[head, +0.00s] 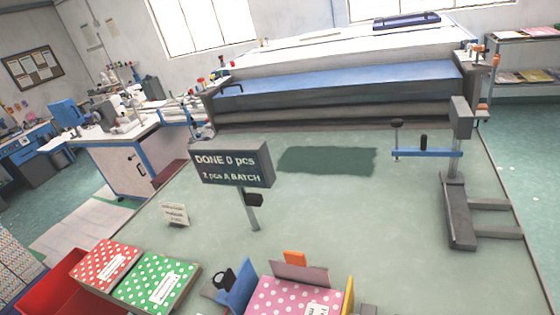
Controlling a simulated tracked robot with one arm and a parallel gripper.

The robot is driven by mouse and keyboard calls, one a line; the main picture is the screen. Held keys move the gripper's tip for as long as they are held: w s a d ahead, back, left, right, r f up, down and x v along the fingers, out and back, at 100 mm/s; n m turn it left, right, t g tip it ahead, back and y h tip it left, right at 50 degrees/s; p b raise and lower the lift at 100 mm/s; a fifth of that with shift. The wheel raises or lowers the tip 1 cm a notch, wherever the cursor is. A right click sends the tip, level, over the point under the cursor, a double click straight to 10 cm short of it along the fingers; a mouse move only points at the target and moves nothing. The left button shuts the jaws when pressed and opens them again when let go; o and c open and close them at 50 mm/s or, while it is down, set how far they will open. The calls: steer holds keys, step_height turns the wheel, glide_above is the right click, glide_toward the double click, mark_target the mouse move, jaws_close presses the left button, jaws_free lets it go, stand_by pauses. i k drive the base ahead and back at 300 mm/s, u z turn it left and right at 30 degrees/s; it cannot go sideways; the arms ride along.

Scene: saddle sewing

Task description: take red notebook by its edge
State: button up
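The red notebook (104,264) has white dots and a pale label. It lies at the lower left, at the near edge of the grey-green table (330,215). A green dotted notebook (157,284) lies right beside it, to its right. A bright red tray or box (58,291) shows to the left of and below the red notebook; I cannot tell whether the notebook rests on it. I cannot make out my gripper in this view, so its place relative to the notebook does not show.
A pink dotted item (288,298) between a blue plate (238,284) and a yellow plate is cut off at the bottom edge. A dark sign (231,164) on a post and a small card (174,214) stand mid-table. A grey stand (457,210) is at right, a large machine (345,85) behind.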

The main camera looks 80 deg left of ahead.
mark_target(105, 265)
steer(key=u, duration=3.5)
steer(key=k, duration=0.9)
steer(key=u, duration=0.05)
steer(key=i, duration=0.9)
steer(key=z, duration=0.1)
